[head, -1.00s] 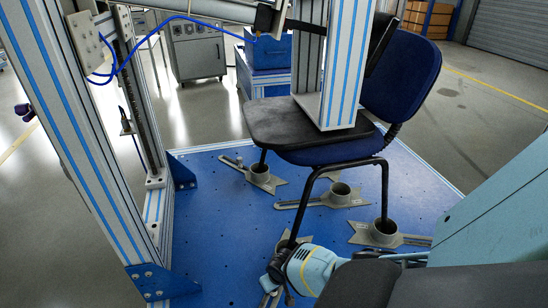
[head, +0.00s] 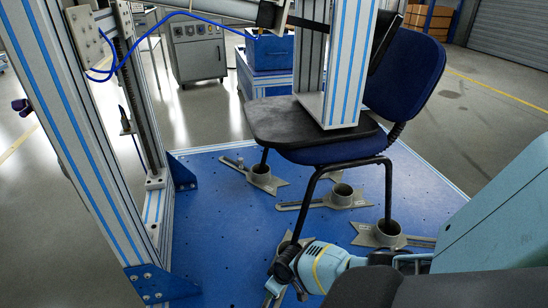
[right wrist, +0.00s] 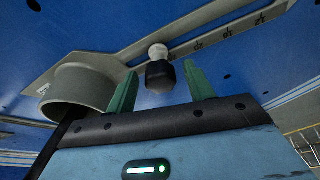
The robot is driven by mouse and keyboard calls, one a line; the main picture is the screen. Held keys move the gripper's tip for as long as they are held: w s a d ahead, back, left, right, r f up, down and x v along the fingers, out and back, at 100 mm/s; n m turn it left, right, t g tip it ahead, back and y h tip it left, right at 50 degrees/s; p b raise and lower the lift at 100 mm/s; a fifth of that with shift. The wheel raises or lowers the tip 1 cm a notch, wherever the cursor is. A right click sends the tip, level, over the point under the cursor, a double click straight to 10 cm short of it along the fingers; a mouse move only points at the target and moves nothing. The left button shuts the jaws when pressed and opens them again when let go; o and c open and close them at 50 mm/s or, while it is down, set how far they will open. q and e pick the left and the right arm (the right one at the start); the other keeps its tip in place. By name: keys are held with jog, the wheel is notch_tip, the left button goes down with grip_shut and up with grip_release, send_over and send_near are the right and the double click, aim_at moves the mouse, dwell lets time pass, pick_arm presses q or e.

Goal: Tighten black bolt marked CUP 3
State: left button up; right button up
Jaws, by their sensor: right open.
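A black bolt (right wrist: 160,76) with a pale round end sits at the slot of a grey bracket (right wrist: 215,35) in the right wrist view. My right gripper (right wrist: 161,78) has its two green fingers apart, one on each side of the bolt, with gaps visible. A grey cup (right wrist: 85,92) on the same bracket is at the left. In the head view my right gripper (head: 271,288) is low at the front cup of the chair fixture, largely hidden by its own wrist. No CUP 3 marking is readable. My left gripper is not in view.
A chair (head: 310,135) stands with its legs at the grey cups on a blue perforated plate (head: 215,225). More cups (head: 342,193) stand behind and to the right (head: 388,232). An aluminium frame (head: 80,130) rises at the left.

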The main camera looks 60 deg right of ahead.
jog(key=shift+n, duration=0.3)
jog(key=n+b, duration=0.2)
jog(key=n, duration=0.1)
jog(key=shift+d+f+y, duration=0.1)
jog(key=shift+f+y, duration=0.05)
jog(key=shift+y, duration=0.25)
jog(key=shift+n+b, duration=0.3)
jog(key=shift+n, duration=0.1)
jog(key=shift+n+y+b, duration=0.3)
jog(key=shift+n+b, duration=0.5)
jog(key=shift+n, duration=0.1)
jog(key=shift+n+g+b, duration=0.3)
jog(key=shift+n+b, duration=0.45)
jog(key=shift+n, duration=0.35)
